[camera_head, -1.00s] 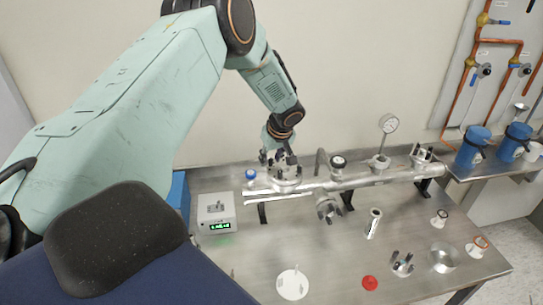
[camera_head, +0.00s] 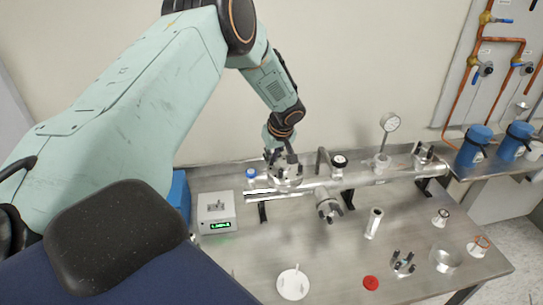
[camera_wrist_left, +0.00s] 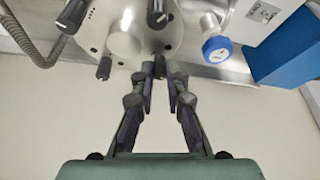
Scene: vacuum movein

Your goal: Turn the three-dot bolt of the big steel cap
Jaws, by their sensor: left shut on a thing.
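The big steel cap (camera_head: 288,184) sits on the left end of the steel pipe assembly. It also shows in the left wrist view (camera_wrist_left: 128,42), with several dark-ended bolts around its face. My left gripper (camera_head: 283,160) is at the cap's far upper side. In the left wrist view its two fingers (camera_wrist_left: 160,73) are closed around one bolt (camera_wrist_left: 159,63) at the cap's edge. The fingers hide part of this bolt, and I cannot make out its dots. Another bolt (camera_wrist_left: 103,68) stands free to its left. My right gripper is not in view.
A blue-topped valve (camera_wrist_left: 216,49) is close to the right of the fingers. A box with a green display (camera_head: 217,212) stands left of the cap. The pipe (camera_head: 345,182) runs right. A white disc (camera_head: 293,285) and red cap (camera_head: 370,283) lie at the front.

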